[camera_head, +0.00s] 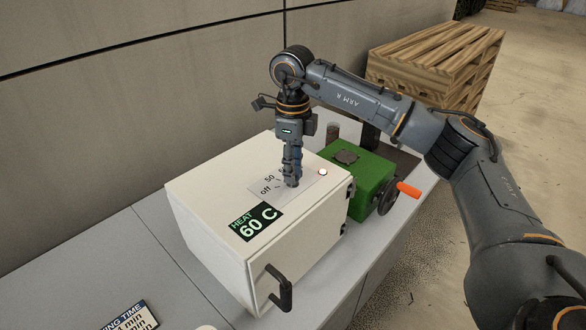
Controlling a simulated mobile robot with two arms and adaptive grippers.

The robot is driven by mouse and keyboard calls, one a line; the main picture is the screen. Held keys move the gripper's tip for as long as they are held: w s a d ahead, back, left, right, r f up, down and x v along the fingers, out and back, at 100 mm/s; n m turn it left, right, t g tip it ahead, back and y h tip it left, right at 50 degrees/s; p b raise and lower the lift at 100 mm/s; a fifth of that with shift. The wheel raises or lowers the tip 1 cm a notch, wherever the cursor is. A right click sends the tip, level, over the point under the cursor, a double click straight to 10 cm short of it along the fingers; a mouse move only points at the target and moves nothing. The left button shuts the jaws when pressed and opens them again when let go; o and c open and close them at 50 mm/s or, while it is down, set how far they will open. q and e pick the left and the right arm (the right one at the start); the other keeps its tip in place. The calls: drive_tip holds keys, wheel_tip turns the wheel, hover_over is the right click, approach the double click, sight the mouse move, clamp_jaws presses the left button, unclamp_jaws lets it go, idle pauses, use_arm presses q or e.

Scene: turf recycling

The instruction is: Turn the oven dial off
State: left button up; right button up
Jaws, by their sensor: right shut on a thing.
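The white oven (210,208) stands on a grey bench, with a black door handle (280,289) at its front. A label on its top reads "HEAT 60 C" (256,221). A dial plate (262,186) on the top shows "50" and "off". My right gripper (292,182) points straight down onto this plate and is shut on the oven dial, which its fingers hide almost wholly. The dial's pointing direction cannot be seen. A small indicator lamp (322,172) glows beside the plate. My left gripper is not in view.
A green machine (368,178) with a black handwheel and an orange grip (408,189) stands right of the oven. A wall panel runs behind the bench (120,262). Wooden pallets (440,62) are stacked at the back right. A timing sign (132,318) lies at the bottom left.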

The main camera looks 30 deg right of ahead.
drive_tip(key=shift+n+b, duration=0.45)
drive_tip(key=shift+n, duration=1.65)
drive_tip(key=shift+r, duration=0.1)
drive_tip(key=o, duration=1.2)
wheel_tip(320, 180, up, 12)
drive_tip(key=shift+f, duration=0.1)
